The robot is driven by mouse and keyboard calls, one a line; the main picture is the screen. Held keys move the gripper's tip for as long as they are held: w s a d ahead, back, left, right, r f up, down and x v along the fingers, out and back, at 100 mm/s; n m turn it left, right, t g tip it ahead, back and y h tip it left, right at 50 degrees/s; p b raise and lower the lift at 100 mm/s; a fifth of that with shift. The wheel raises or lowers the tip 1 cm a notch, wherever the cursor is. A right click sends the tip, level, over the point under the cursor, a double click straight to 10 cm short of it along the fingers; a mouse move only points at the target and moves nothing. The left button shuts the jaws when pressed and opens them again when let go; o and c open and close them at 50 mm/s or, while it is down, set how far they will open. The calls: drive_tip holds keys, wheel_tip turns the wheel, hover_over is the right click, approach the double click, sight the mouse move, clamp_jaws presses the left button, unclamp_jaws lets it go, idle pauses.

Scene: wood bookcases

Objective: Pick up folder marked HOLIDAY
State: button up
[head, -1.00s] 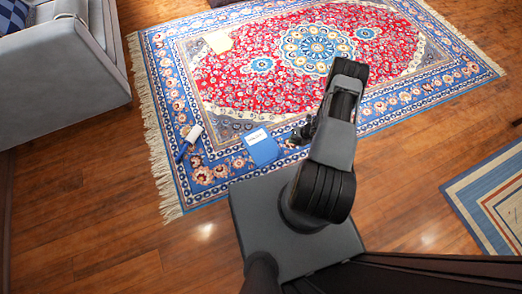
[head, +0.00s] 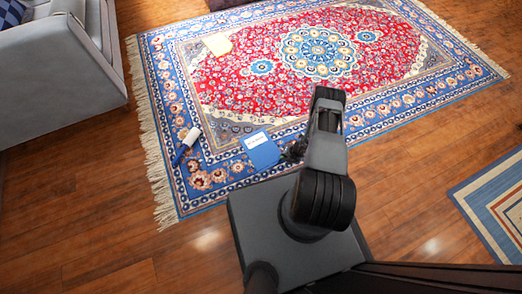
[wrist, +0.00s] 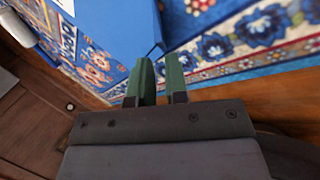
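A blue folder (head: 264,154) with a white label lies flat on the patterned rug near its front border. The writing on the label is too small to read in the head view. In the wrist view the folder (wrist: 115,30) fills the upper middle, just beyond my fingers. My gripper (wrist: 160,65) shows two green fingers with a narrow gap between them and nothing held. In the head view my gripper (head: 294,151) is a dark shape just right of the folder, partly hidden by my arm.
A white roller-like object with a blue handle (head: 187,145) lies left of the folder. A grey sofa (head: 60,70) stands at left. A striped mat (head: 490,205) lies at right on bare wood floor.

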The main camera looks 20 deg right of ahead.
drive_tip(key=b+x, duration=0.2)
drive_tip(key=x, duration=0.2)
drive_tip(key=shift+a+f, duration=0.1)
drive_tip(key=shift+f, duration=0.3)
clamp_jaws()
drive_tip(key=shift+r, duration=0.1)
